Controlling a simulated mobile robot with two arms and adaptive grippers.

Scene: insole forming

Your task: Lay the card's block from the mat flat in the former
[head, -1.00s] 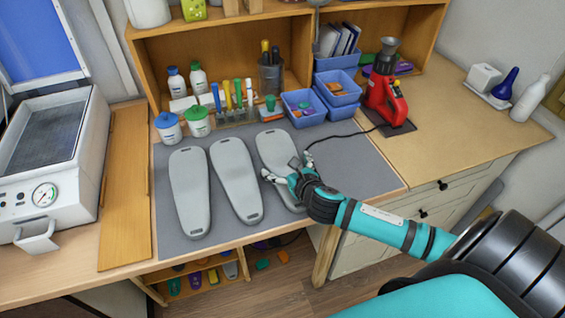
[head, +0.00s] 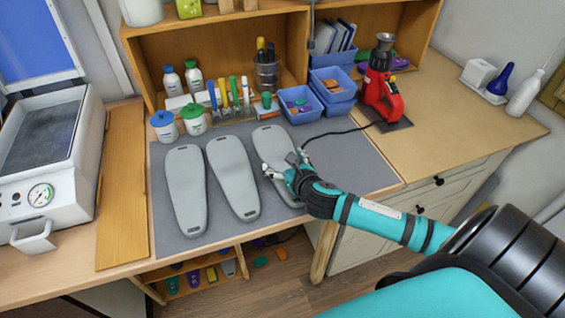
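Three grey insole-shaped blocks lie side by side on the grey mat (head: 345,178): a left block (head: 186,190), a middle block (head: 233,178) and a right block (head: 271,143). My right gripper (head: 281,169) is over the right block, its fingers spread to either side of the block's middle. I cannot tell whether the fingers touch it. The gripper and wrist hide part of the block's lower half. The machine at the left with a dark recessed bed (head: 42,137), a gauge and a front handle may be the former. I cannot make out a card. My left gripper is out of view.
A wooden board (head: 122,190) lies between the machine and the mat. Jars (head: 194,120), pens, blue bins (head: 300,105) and a red heat tool (head: 382,92) with a black cord stand behind the mat. The mat's right side is clear.

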